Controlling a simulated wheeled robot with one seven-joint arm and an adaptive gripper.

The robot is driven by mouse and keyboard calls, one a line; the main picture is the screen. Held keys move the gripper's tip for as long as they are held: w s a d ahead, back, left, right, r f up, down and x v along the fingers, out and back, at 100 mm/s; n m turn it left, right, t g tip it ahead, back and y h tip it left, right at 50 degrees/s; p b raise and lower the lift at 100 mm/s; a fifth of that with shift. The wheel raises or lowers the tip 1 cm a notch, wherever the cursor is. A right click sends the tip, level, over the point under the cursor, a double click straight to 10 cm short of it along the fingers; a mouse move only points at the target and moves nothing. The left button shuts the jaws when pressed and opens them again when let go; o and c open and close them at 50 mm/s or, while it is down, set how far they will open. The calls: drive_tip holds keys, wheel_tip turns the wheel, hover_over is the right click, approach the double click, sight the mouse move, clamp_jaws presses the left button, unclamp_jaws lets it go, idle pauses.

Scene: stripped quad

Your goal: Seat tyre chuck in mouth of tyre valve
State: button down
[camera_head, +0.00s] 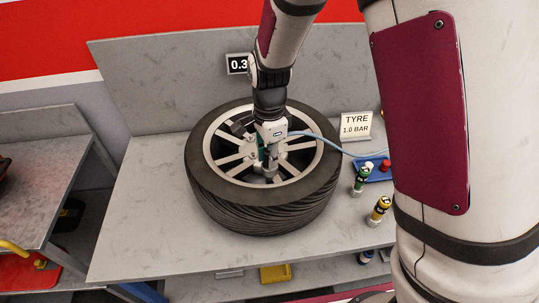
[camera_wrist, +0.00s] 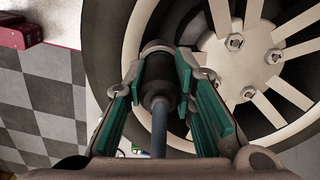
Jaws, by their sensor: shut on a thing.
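The wheel lies flat on a grey bench, with a black tyre (camera_head: 240,210) around a silver spoked rim (camera_wrist: 238,45). My gripper (camera_head: 268,170) is over the near part of the rim, inside the tyre. In the wrist view, its green-padded fingers (camera_wrist: 162,70) are shut on the dark, cylindrical tyre chuck (camera_wrist: 159,88). A blue hose (camera_head: 325,139) runs from the gripper to the right. The chuck's far end is close to the rim's edge beside the tyre. The tyre valve cannot be made out, so I cannot tell whether the chuck touches it.
A display (camera_head: 238,64) reads 0.3 behind the wheel. A sign (camera_head: 356,126) reads TYRE 1.0 BAR. Right of the tyre stand a green-and-black bottle (camera_head: 361,180), a yellow one (camera_head: 380,210) and a blue tray (camera_head: 377,175). The bench's left part (camera_head: 145,205) is clear.

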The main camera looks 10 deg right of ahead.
drive_tip(key=shift+f, duration=0.1)
drive_tip(key=c, duration=1.3)
unclamp_jaws()
drive_tip(key=shift+c, duration=0.2)
